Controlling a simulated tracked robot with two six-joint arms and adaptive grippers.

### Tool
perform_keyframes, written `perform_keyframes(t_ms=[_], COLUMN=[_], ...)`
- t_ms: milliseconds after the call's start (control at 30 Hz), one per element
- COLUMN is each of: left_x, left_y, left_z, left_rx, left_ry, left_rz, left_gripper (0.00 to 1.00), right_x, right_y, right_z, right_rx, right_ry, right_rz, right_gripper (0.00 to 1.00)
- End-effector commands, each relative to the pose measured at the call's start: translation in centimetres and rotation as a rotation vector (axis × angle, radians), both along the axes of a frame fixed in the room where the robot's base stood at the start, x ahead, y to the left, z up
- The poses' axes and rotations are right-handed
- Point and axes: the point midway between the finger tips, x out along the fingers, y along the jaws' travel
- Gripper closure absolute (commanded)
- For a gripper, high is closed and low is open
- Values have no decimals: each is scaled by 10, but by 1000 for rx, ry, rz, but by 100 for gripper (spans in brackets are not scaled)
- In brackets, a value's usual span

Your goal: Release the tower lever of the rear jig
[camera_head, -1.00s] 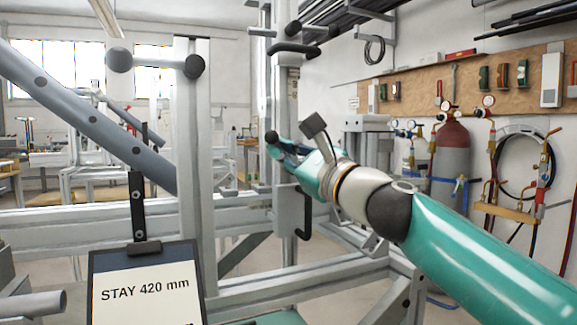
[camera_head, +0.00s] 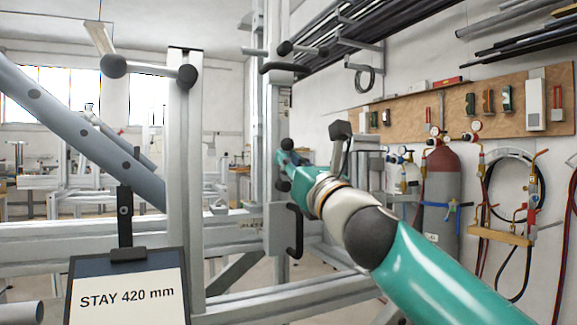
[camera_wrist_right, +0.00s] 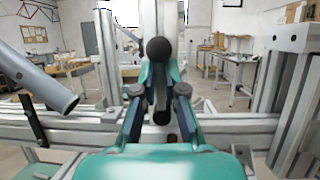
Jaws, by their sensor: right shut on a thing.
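The rear jig's upright tower post (camera_head: 273,120) stands in the middle of the head view. A dark ball-ended lever (camera_head: 287,144) shows at its right side. My right gripper (camera_head: 292,162), teal, reaches it from the right and is shut on the lever. In the right wrist view the lever's black ball (camera_wrist_right: 160,49) stands just beyond the fingers (camera_wrist_right: 160,85), which close around its stem. The lever's pivot is hidden behind the gripper. My left gripper is in neither current view.
A black handle (camera_head: 285,67) juts from the tower above, and a bent black handle (camera_head: 295,232) hangs below my gripper. A sign reading "STAY 420 mm" (camera_head: 127,296) stands front left. A grey slanted tube (camera_head: 80,130) crosses the left. Gas bottle (camera_head: 440,190) stands right.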

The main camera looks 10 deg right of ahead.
Motion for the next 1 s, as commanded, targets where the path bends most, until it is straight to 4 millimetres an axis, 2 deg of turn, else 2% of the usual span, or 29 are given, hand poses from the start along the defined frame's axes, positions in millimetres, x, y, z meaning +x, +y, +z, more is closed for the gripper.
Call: perform_keyframes(t_ms=[33,400,433,567,600,1000], left_x=[0,0,0,0,0,0], left_y=[0,0,0,0,0,0], left_z=[-2,-2,-2,-2,-1,0], left_rx=[0,0,0,0,0,0], left_ry=[0,0,0,0,0,0], left_rz=[0,0,0,0,0,0], left_gripper=[60,60,60,60,60,60], right_x=[4,4,4,3,3,1], right_y=[2,2,2,2,2,1], right_z=[-8,-7,-7,-6,-6,-2], right_rx=[1,6,6,5,5,5], right_ry=[14,15,15,13,12,5], right_rz=[0,0,0,1,1,2], right_gripper=[100,100,88,66,64,64])
